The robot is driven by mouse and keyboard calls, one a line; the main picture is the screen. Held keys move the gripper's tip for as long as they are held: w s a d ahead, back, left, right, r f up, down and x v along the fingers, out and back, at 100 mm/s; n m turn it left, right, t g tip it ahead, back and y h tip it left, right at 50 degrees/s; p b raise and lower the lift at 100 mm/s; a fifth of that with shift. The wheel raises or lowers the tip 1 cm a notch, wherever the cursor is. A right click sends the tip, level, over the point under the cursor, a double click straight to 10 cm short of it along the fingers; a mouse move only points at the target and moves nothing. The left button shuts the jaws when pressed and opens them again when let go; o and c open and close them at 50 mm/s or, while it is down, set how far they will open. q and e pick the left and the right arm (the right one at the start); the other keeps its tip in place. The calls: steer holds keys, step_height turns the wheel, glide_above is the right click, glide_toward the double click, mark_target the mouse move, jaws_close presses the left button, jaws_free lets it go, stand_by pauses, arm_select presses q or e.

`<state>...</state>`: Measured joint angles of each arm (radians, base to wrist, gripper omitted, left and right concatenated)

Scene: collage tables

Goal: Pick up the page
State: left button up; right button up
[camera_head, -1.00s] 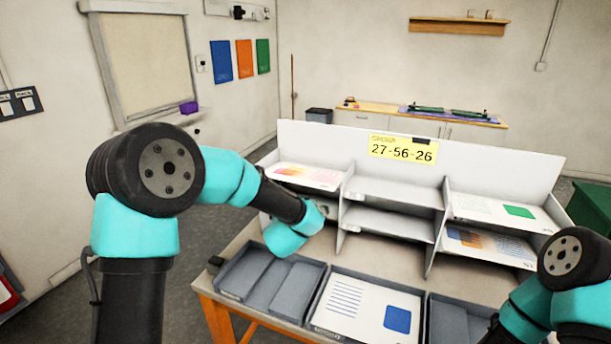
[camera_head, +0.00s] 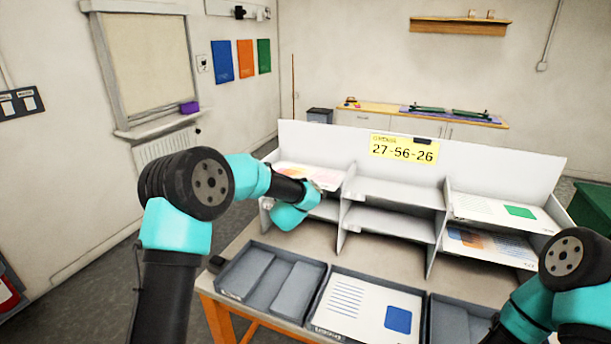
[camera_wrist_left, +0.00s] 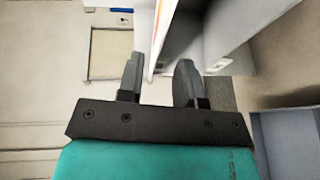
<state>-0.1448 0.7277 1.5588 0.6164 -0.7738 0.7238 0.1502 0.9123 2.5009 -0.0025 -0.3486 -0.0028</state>
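A page with a pink and orange print (camera_head: 306,175) lies in the top left compartment of the white sorting rack (camera_head: 285,150). My left wrist is in front of that compartment and hides part of it. In the left wrist view my left gripper (camera_wrist_left: 158,76) has its fingers apart. The page's thin edge, white with orange (camera_wrist_left: 156,38), shows between and just beyond the fingertips; I cannot tell if they touch it. My right arm is at the lower right of the head view, its gripper out of frame.
A page with a blue square (camera_head: 366,308) lies in the middle grey tray. Grey trays (camera_head: 236,271) flank it. Other pages, one with a green square (camera_head: 500,211) and one with a picture (camera_head: 490,246), lie in the right compartments. The middle compartments look empty.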

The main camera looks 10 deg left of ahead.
arm_select(q)
steer(key=shift+x, duration=2.6)
steer(key=shift+c, duration=0.5)
jaws_close()
